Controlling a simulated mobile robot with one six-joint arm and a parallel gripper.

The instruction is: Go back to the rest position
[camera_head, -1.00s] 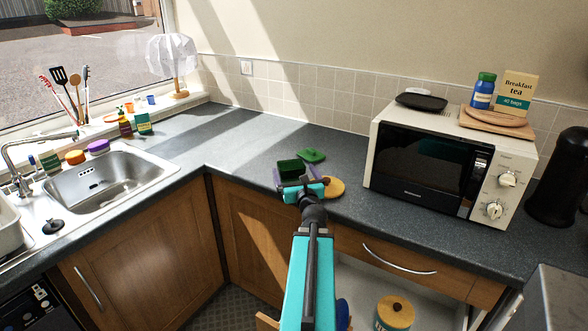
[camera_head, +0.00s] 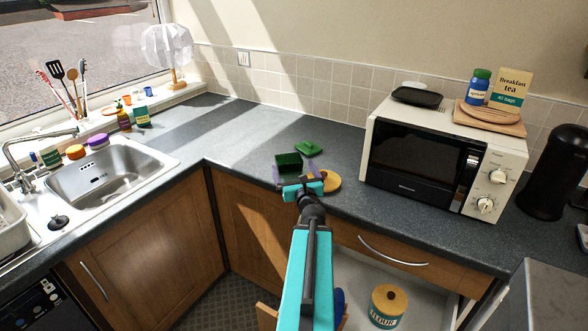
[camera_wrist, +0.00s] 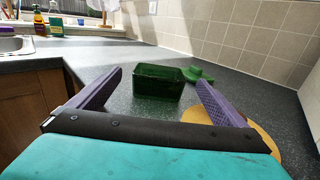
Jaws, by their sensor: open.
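My gripper (camera_head: 297,180) is open and empty, reaching over the front edge of the worktop. In the wrist view its two purple fingers (camera_wrist: 150,95) are spread wide. A green open box (camera_head: 289,163) stands on the worktop just beyond the fingertips; in the wrist view the box (camera_wrist: 158,90) shows apart from both fingers. A green lid-like piece (camera_head: 309,148) lies behind it to the right, and it also shows in the wrist view (camera_wrist: 197,74). A yellow-orange round piece (camera_head: 331,182) lies right of my gripper, partly hidden by it.
A microwave (camera_head: 440,155) stands to the right with a black dish (camera_head: 417,97) on top. A sink (camera_head: 110,175) is at left. The worktop's corner area is clear.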

